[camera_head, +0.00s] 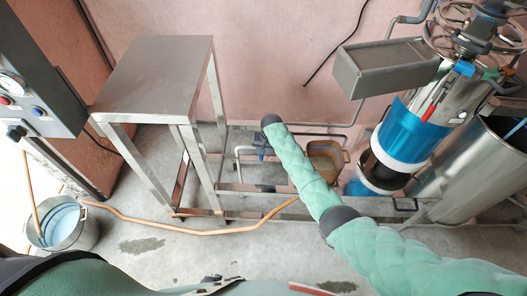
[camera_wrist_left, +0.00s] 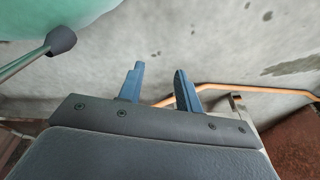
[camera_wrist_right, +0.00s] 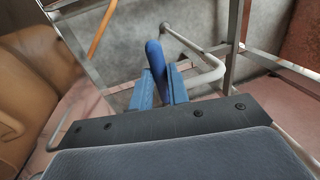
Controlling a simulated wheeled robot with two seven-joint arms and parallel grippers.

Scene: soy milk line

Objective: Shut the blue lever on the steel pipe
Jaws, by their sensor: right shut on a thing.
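The blue lever (camera_wrist_right: 154,58) stands up between the fingers of my right gripper (camera_wrist_right: 161,82) in the right wrist view. That gripper is shut on the lever. The pale steel pipe (camera_wrist_right: 205,72) bends around just beyond and to the right of the lever. In the head view the pipe (camera_head: 238,160) is low behind the steel table, and my right forearm partly covers that area. My left gripper (camera_wrist_left: 160,80) is open and empty, its two blue fingers apart above the grey floor. The lower part of the lever is hidden by the fingers.
A steel table (camera_head: 158,75) stands left of the pipe. A brown container (camera_head: 326,158) is just right of my right arm. A blue and steel tank (camera_head: 412,125) stands farther right. An orange hose (camera_head: 160,225) runs along the floor to a bucket (camera_head: 68,225).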

